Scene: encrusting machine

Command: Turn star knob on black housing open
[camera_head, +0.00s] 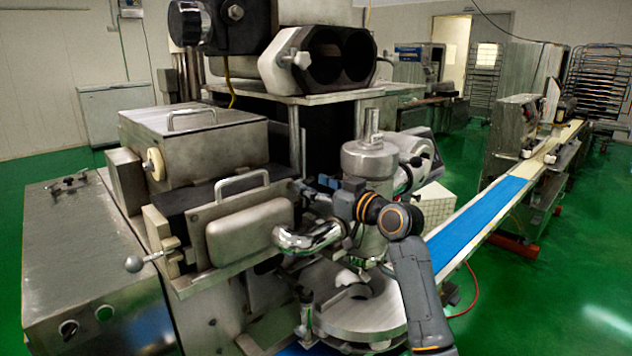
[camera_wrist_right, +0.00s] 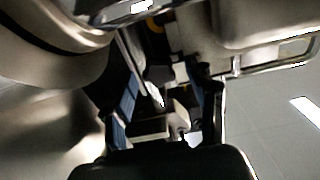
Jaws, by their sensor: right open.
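A dark, box-like housing (camera_head: 193,193) with a steel front plate sits at mid-left of the machine in the head view. No star knob shows clearly at its right end, where my right gripper (camera_head: 313,188) is. That gripper reaches in from the right beside the polished bent pipe. In the wrist view the right gripper (camera_wrist_right: 161,98) has its blue-padded fingers apart, with small metal parts visible beyond or between them; contact cannot be told. A pale star-shaped knob (camera_head: 299,59) is on the upper double-barrel unit, well above my gripper. My left gripper is not in view.
The bent pipe (camera_head: 308,237) and upright steel cylinder (camera_head: 368,160) crowd my right arm. A round steel plate (camera_head: 362,312) lies below. A blue conveyor belt (camera_head: 480,220) runs back right. Green floor (camera_head: 560,290) is open at the right.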

